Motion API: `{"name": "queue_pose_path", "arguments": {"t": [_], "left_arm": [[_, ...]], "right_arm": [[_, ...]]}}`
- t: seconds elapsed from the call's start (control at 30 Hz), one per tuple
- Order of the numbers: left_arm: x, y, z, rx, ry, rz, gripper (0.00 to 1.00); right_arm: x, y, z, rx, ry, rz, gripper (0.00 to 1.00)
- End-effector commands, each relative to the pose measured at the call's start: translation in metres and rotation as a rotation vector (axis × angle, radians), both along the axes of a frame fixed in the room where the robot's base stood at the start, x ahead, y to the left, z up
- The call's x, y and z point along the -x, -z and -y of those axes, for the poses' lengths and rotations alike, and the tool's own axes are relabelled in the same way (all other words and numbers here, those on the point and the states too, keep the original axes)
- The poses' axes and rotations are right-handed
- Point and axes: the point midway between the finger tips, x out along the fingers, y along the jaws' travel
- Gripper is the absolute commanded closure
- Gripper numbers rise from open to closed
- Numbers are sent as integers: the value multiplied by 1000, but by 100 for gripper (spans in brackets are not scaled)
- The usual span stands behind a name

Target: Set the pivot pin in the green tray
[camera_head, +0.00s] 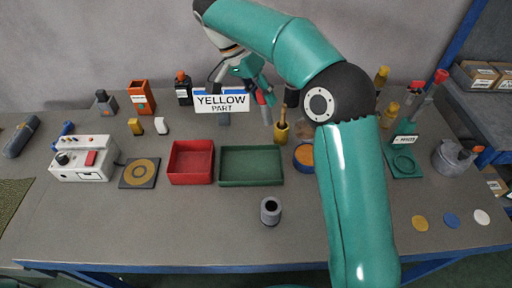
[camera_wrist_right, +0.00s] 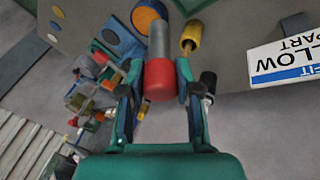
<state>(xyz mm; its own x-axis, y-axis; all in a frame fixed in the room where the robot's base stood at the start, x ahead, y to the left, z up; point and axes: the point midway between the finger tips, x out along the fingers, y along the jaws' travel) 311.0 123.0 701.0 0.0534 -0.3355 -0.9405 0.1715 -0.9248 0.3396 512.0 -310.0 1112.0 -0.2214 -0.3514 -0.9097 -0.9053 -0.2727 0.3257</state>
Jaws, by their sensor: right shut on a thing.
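A pin with a grey shaft and red head (camera_wrist_right: 159,80), apparently the pivot pin, is between the fingers of my right gripper (camera_wrist_right: 160,70). In the head view the right gripper (camera_head: 256,82) is up near the back of the table, with the red part of the pin (camera_head: 262,98) showing below it. The gripper is shut on the pin and holds it above the tabletop, behind the green tray. The green tray (camera_head: 251,183) is an empty, shallow rectangular box in the middle of the table. My left gripper is not in view.
A red tray (camera_head: 191,182) stands just left of the green tray. A yellow part sign (camera_head: 221,103) and a brass-coloured pin (camera_head: 281,130) stand behind. A grey ring-shaped part (camera_head: 270,211) stands in front. The front left tabletop is clear.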

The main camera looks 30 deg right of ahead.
Motion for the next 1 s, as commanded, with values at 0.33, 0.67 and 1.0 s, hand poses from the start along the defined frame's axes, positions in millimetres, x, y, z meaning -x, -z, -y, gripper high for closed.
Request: {"name": "queue_pose_path", "arguments": {"t": [0.33, 0.67, 1.0], "left_arm": [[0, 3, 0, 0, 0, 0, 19], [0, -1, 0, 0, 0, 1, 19], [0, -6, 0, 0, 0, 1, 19]], "right_arm": [[5, 92, 6, 0, 11, -8, 100], [4, 135, 6, 1, 11, -2, 100], [4, 174, 7, 0, 12, -2, 100]]}}
